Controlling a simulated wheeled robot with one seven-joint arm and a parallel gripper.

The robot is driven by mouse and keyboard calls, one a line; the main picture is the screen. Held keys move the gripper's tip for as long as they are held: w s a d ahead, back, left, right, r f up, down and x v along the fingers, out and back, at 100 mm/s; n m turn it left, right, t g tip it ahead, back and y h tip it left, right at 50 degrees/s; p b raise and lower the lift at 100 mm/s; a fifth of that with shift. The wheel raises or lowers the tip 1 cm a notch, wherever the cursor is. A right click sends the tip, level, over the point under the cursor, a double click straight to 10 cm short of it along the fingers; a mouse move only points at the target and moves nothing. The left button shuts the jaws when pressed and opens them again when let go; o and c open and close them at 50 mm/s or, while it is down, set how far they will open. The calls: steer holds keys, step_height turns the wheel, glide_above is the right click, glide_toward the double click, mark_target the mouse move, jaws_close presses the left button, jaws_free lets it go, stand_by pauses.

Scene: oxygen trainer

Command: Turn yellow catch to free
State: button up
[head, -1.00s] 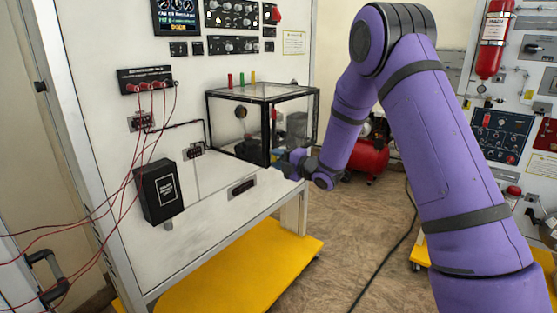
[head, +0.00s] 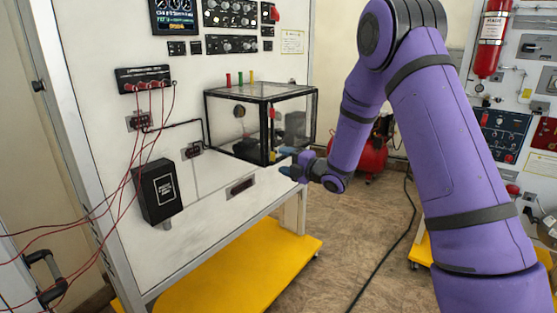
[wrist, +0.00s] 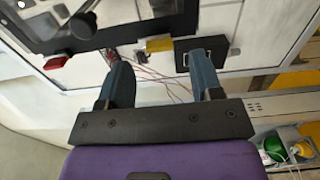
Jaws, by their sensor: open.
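A small yellow piece (wrist: 159,45), which looks like the catch, shows in the wrist view beyond my fingers, between a dark frame and a dark box. In the head view my gripper (head: 288,162) is at the front right lower corner of the clear black-framed case (head: 262,93).
Red, green and yellow pegs stand on the case. A black labelled box (head: 158,191) and red wires (head: 133,165) are on the white panel (head: 110,40) at left. A red tank (head: 372,158) stands behind my arm. The floor (head: 350,235) in front is mostly clear.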

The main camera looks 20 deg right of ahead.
steer(key=v, duration=0.7)
steer(key=shift+s, duration=0.15)
steer(key=shift+d, duration=0.15)
steer(key=s+d+r+m+g+h, duration=0.1)
steer(key=s+d+r+m+h, duration=0.1)
steer(key=s+r+m+h, duration=0.4)
steer(key=s+d+r+m+g+h, duration=0.15)
steer(key=s+r+m+h, duration=0.25)
steer(key=r+m, duration=0.4)
steer(key=s+a+r+m+g, duration=0.1)
steer(key=s+m+g, duration=0.2)
steer(key=s, duration=1.1)
steer(key=s+a+r+m+g, duration=0.1)
steer(key=s+m+g, duration=0.3)
steer(key=s+m, duration=0.4)
steer(key=s+a, duration=0.1)
steer(key=s, duration=0.6)
steer(key=shift+s+a+r+h, duration=0.15)
steer(key=shift+s+r+h, duration=0.05)
steer(key=shift+r+h, duration=0.15)
